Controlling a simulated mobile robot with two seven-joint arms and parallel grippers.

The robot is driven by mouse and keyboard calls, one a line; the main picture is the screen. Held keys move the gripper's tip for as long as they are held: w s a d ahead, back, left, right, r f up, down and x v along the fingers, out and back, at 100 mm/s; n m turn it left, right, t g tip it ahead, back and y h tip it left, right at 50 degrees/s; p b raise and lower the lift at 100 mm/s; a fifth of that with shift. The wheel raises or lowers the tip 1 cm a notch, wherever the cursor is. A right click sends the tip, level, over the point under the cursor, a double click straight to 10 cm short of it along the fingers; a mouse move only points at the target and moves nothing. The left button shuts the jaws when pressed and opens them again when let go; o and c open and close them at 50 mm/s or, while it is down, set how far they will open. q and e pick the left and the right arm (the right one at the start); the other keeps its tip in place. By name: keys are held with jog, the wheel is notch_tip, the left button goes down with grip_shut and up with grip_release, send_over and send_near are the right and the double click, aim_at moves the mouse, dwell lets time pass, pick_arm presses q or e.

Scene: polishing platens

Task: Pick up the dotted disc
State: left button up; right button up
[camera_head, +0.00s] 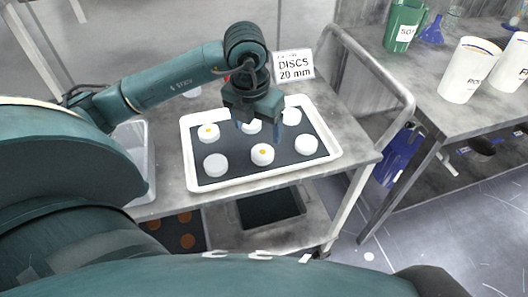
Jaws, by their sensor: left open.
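A white tray (188,160) with a dark mat (237,171) holds several white round discs on the cart. Two discs show an orange dot: one at the back left (208,133) and one at the front middle (262,155). Plain discs lie at the front left (215,164), front right (306,145) and back right (291,117). A back middle disc (251,127) is partly hidden by my left gripper. My left gripper (259,130) is open, pointing down over the tray's middle, behind the front dotted disc; nothing shows held in it. My right gripper is not in view.
A sign reading "DISCS 20 mm" (294,66) stands behind the tray. A clear bin (143,186) is at the left. The cart's rail (372,75) rises at the right. A bench (457,112) with white cups and a green jug (403,27) stands further right.

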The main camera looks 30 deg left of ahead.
aim_at(262, 152)
pick_arm(q)
jog(key=f, duration=0.2)
jog(key=w+f, duration=0.1)
jog(key=f, duration=0.5)
jog(key=shift+w+d+f+p, duration=0.2)
jog(key=shift+f+p, duration=0.05)
jog(key=shift+p, duration=0.05)
jog(key=shift+c, duration=0.5)
jog(key=c, duration=1)
